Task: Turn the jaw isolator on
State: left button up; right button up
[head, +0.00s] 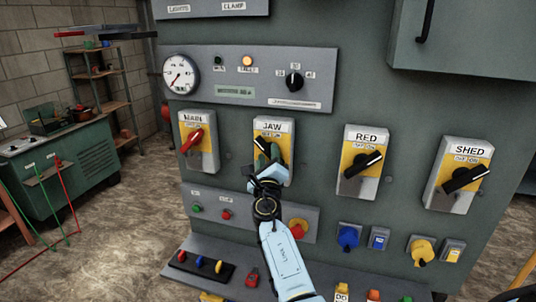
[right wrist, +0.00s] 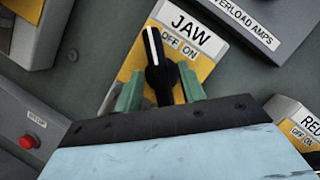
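The jaw isolator (head: 272,133) is a grey box with a yellow plate marked JAW, OFF and ON, in the middle of the panel in the head view. In the right wrist view its black knob (right wrist: 155,55) has a white line pointing towards the OFF side. My right gripper (head: 266,163) is in front of the isolator and hides most of the knob in the head view. Its two green fingers (right wrist: 160,88) stand apart, one on each side of the knob; I cannot tell whether they touch it. My left gripper is not in view.
The MAIN isolator (head: 198,142), with a red handle, is left of JAW. The RED isolator (head: 363,163) and SHED isolator (head: 458,176) are to the right. A gauge panel (head: 250,80) is above, and a small button panel (head: 236,212) is below.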

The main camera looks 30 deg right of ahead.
jog(key=shift+x, duration=0.8)
jog(key=shift+c, duration=0.3)
grip_shut()
